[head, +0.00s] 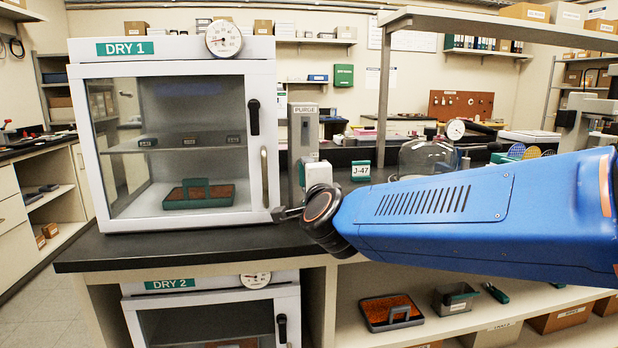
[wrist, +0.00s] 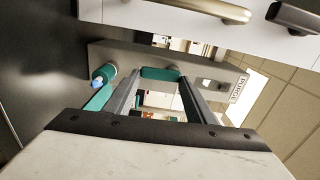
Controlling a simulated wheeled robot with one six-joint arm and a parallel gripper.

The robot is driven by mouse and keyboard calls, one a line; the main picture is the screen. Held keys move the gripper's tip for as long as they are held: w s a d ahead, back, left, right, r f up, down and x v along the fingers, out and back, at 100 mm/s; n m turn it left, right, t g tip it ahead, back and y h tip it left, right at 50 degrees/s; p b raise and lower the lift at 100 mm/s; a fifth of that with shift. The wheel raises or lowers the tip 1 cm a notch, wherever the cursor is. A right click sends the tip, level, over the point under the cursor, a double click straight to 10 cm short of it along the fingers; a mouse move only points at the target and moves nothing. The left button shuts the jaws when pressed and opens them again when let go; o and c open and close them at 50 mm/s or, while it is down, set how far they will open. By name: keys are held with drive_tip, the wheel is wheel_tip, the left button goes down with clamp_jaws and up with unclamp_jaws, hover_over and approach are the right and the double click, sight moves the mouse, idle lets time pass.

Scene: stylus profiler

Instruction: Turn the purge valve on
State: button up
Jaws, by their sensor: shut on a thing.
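The grey purge post (head: 303,130), labelled PURGE, stands just right of the DRY 1 cabinet in the head view. In the wrist view its grey panel (wrist: 205,72) runs across the picture, with the label at the right end. A teal valve handle (wrist: 160,73) on the panel lies between my fingertips. My gripper (wrist: 160,78) is shut on this handle, one finger at each end of it. In the head view my gripper (head: 286,213) is small and dark, low in front of the post, and the handle in it cannot be made out.
The DRY 1 cabinet (head: 180,135) is closed, with its upright door handle (head: 264,175) close to my gripper. A teal part with a blue end (wrist: 100,78) sits left of the handle in the wrist view.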

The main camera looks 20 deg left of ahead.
drive_tip(key=shift+m, duration=0.3)
drive_tip(key=o, duration=1)
drive_tip(key=shift+o, duration=0.2)
drive_tip(key=shift+s, duration=0.1)
drive_tip(key=v, duration=1.7)
drive_tip(key=shift+s, duration=0.1)
